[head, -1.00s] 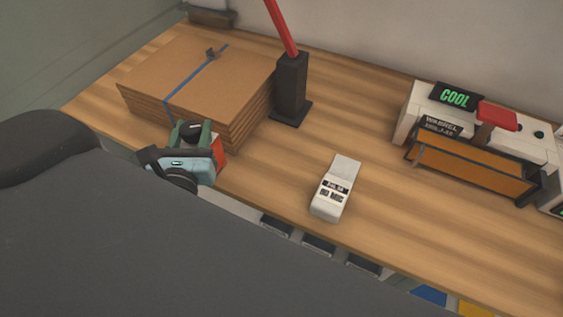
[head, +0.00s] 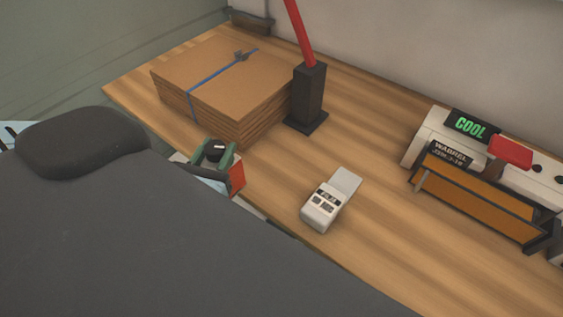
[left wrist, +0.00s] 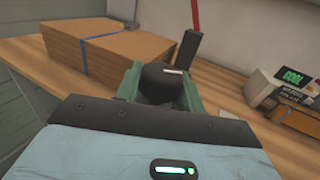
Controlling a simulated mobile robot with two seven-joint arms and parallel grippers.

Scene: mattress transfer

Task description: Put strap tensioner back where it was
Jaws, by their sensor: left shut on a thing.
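My left gripper (head: 215,153) is at the front edge of the wooden bench, just in front of the cardboard stack. Its green fingers are shut on a dark, rounded thing (left wrist: 160,80) with a small white mark, which looks like the strap tensioner. An orange-red and white part (head: 236,178) shows beside the fingers; I cannot tell whether it belongs to the held thing. The cardboard stack (head: 222,84) has a blue strap (head: 215,75) across its top with a small dark buckle. My right gripper is not in view.
A black stand (head: 308,95) with a red bar is right of the stack. A small white device (head: 322,207) lies near the bench's front edge. A white machine with an orange front (head: 480,195) stands at right. The wooden bench (head: 385,215) is clear between them.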

